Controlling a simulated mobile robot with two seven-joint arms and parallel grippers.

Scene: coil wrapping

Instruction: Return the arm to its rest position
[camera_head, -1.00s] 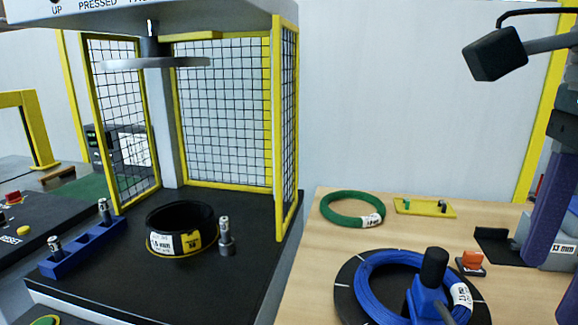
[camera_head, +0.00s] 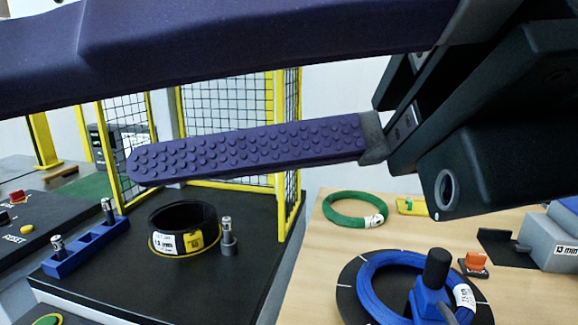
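My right gripper (camera_head: 120,125) fills the upper part of the head view, very close to the camera. Its arm side is at the right and its two purple fingers reach left. The farther finger shows a bumpy surface; the nearer one runs out of the left edge. The fingers are apart with nothing visible between them. My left gripper is not in view. A blue coil (camera_head: 378,296) lies on a dark round turntable (camera_head: 350,272) on the wooden table, clear of the gripper in the picture.
A green coil (camera_head: 345,219) lies on the wooden table (camera_head: 310,262). A blue holder (camera_head: 85,248) and an orange-red part (camera_head: 474,262) are nearby. A grey box (camera_head: 552,235) is at the right.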

